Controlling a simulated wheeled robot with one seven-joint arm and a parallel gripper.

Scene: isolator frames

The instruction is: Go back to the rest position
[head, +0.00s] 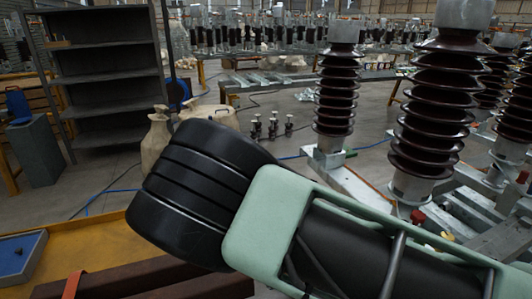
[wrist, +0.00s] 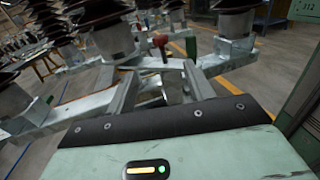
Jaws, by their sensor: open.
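My gripper (wrist: 160,78) shows in the wrist view as a pale green housing with a black edge and a small lit indicator. Two grey bars beyond the black edge look like its fingers, set apart with nothing held between them; they are hard to tell from the grey steel beams behind. In the head view my green and black arm crosses the lower middle and right, close to the camera. My gripper's fingers cannot be made out there.
Brown ribbed insulators (head: 436,120) on a steel frame (head: 345,180) stand at the right. A dark shelf (head: 112,97) stands at the back left, beige jugs (head: 157,145) on the floor before it. A yellow-edged table (head: 90,245) lies at the lower left. Floor between is partly open.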

